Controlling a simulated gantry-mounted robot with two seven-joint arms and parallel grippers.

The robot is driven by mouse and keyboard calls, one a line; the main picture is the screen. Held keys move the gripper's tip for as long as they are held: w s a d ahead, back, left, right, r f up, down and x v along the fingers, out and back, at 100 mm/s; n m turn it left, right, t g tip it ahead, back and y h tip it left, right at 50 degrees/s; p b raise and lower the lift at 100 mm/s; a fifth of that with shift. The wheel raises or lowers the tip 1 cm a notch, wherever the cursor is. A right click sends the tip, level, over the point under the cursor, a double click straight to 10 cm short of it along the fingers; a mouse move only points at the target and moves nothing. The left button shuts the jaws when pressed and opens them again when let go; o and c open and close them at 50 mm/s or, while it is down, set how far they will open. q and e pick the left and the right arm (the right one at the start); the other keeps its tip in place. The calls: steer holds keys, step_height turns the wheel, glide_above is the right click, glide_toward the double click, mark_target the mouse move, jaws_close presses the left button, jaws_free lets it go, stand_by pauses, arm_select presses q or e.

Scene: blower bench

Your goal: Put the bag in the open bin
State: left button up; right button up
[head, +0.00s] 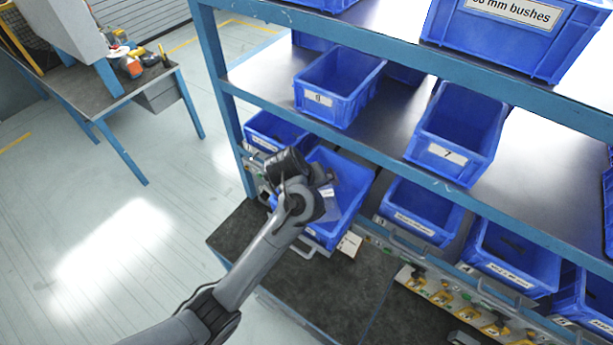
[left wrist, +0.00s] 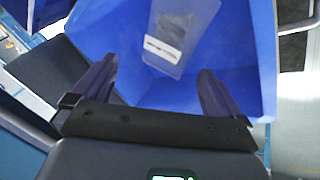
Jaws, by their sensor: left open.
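The open bin (head: 352,182) is a blue bin pulled out and tilted from the lower row of the rack; its blue inside fills much of the left wrist view (left wrist: 250,60). The bag (left wrist: 180,35) is clear with a white label and a dark content, and shows within the bin's walls, just beyond my fingertips. A bit of the bag shows in the head view (head: 328,207) beside my wrist. Whether it rests on the bin's floor I cannot tell. My left gripper (left wrist: 157,85) is open over the bin, its fingers apart. My right gripper is not in view.
Blue bins stand on both sides in the lower row, including one at right (head: 420,212). Bins 6 (head: 335,85) and 7 (head: 458,130) stand on the shelf above, behind a blue rail. A dark bench top (head: 330,290) lies below. A workbench (head: 85,90) stands far left.

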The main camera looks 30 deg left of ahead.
arm_select(q)
steer(key=v, duration=0.8)
stand_by(0.4)
